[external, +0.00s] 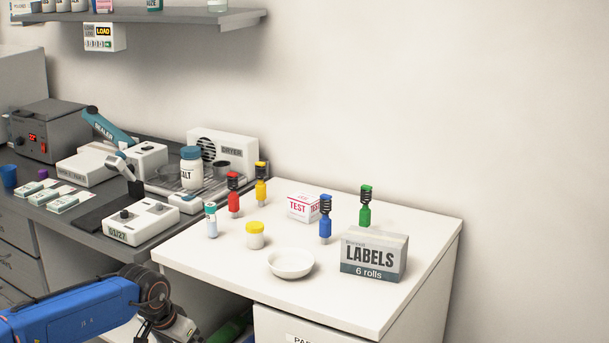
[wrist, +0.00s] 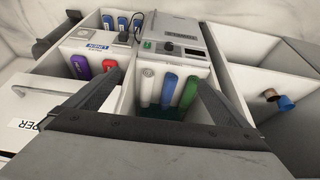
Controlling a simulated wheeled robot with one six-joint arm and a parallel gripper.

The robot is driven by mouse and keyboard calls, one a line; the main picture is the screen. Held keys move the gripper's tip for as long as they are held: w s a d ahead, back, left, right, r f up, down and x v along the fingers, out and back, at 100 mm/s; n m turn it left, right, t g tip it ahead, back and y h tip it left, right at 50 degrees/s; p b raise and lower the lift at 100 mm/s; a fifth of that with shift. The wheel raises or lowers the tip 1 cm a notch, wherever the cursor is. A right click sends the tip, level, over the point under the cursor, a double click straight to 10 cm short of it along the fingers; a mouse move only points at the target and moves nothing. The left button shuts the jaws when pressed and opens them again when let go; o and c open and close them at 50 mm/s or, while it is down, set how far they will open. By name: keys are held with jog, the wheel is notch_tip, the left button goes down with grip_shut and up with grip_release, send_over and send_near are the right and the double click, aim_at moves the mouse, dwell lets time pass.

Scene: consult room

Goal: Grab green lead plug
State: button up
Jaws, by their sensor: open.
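The green lead plug (external: 365,208) stands upright on the white table, its black ribbed top upward. My gripper (external: 183,329) is low at the bottom of the external view, in front of the table's left part and well away from the plug. In the wrist view my gripper (wrist: 160,78) is open with its fingers spread wide and nothing between them. The plug is not recognisable in the wrist view.
A labels box (external: 373,256), blue plug (external: 325,218), white dish (external: 290,264), yellow-lidded jar (external: 255,235), red plug (external: 234,196) and yellow plug (external: 261,185) stand on the table. The wrist view shows compartments holding a green rounded item (wrist: 188,92) and others.

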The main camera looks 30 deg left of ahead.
dwell(0.4)
jog(key=c, duration=1.4)
